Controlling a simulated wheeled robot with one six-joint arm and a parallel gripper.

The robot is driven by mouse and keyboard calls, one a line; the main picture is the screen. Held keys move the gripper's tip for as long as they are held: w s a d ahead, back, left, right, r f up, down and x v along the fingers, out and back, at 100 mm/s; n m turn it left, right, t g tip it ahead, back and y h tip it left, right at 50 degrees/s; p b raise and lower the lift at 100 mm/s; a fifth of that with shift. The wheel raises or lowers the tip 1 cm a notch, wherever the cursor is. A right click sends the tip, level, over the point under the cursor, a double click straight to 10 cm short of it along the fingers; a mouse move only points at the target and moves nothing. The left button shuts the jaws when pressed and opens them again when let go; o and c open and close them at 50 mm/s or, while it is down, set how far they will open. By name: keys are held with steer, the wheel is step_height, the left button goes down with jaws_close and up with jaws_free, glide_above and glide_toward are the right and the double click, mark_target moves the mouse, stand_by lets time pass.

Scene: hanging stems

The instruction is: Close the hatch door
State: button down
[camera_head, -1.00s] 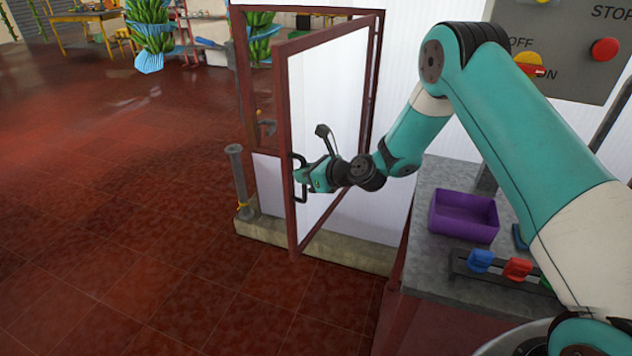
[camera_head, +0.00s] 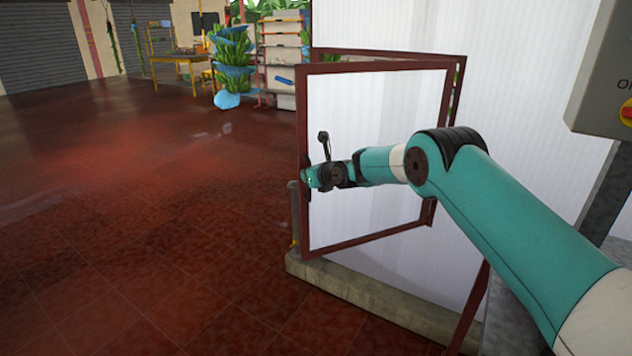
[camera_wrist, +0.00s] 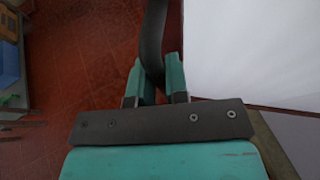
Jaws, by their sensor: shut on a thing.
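The hatch door (camera_head: 375,150) is a white panel in a red-brown metal frame. It stands ajar, at an angle to the fixed red-brown hatch frame (camera_head: 385,54) behind it. My gripper (camera_head: 309,178) is at the door's left edge, at the dark door handle. In the wrist view my gripper's green fingers (camera_wrist: 157,80) are shut around the dark curved handle (camera_wrist: 154,35). The white door panel also fills the right of the wrist view (camera_wrist: 255,50). In the head view my gripper hides most of the handle.
A low concrete curb (camera_head: 370,298) runs below the door. A short grey post (camera_head: 294,215) stands at the door's left edge. A grey control box (camera_head: 600,70) hangs at the upper right. The red tiled floor (camera_head: 130,200) on the left is clear. Banana bunches (camera_head: 233,60) hang far back.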

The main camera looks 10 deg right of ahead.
steer(key=shift+a+f, duration=0.1)
steer(key=shift+a, duration=0.2)
steer(key=c, duration=1.4)
jaws_free()
steer(key=shift+d, duration=0.2)
steer(key=shift+s+d+r, duration=0.15)
steer(key=shift+r, duration=0.05)
steer(key=b+v, duration=0.2)
steer(key=v, duration=1.5)
steer(key=shift+c, duration=0.5)
